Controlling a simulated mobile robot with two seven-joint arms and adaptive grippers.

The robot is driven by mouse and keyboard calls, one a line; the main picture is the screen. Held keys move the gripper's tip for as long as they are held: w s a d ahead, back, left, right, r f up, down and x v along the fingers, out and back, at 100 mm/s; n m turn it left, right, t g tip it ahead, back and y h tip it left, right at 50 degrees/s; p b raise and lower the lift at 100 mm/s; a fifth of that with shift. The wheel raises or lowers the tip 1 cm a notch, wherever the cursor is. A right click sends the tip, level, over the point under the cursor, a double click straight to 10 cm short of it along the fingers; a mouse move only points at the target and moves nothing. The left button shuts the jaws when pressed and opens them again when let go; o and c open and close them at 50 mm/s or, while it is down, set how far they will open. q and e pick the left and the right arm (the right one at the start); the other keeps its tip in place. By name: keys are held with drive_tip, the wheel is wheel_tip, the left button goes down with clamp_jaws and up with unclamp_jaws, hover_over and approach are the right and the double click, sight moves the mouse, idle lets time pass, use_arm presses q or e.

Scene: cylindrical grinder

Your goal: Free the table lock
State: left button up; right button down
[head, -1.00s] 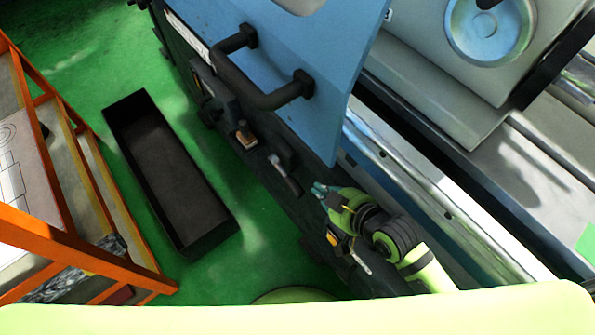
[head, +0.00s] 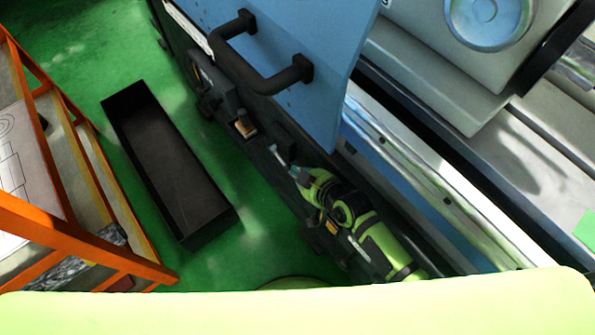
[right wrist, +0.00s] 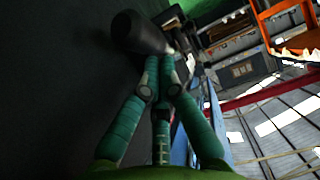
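A small grey lever (head: 279,156), which looks like the table lock, sticks out from the dark front of the grinder, below the blue door. My right gripper (head: 297,172) is at the lever's free end and hides its tip. In the right wrist view, the teal fingers (right wrist: 164,68) run close together with no clear gap between them. A dark rounded handle (right wrist: 140,33) crosses in front of their tips. I cannot tell whether they touch it or only lie beside it. My left gripper is not in view.
The blue door (head: 300,110) with its black bar handle (head: 262,82) is just above. A small tan-topped knob (head: 245,125) sits left of the lever. A long black open bin (head: 130,165) lies on the green floor, near an orange-framed rack (head: 75,240).

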drive_tip(key=shift+f, duration=0.2)
wheel_tip(320, 180, down, 3)
drive_tip(key=shift+s+d+b, duration=0.1)
drive_tip(key=shift+s+b, duration=0.05)
drive_tip(key=shift+b, duration=0.65)
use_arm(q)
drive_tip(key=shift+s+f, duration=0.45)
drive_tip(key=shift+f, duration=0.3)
use_arm(e)
drive_tip(key=shift+r, duration=0.1)
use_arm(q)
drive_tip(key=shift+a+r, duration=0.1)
use_arm(e)
drive_tip(key=shift+r, duration=0.1)
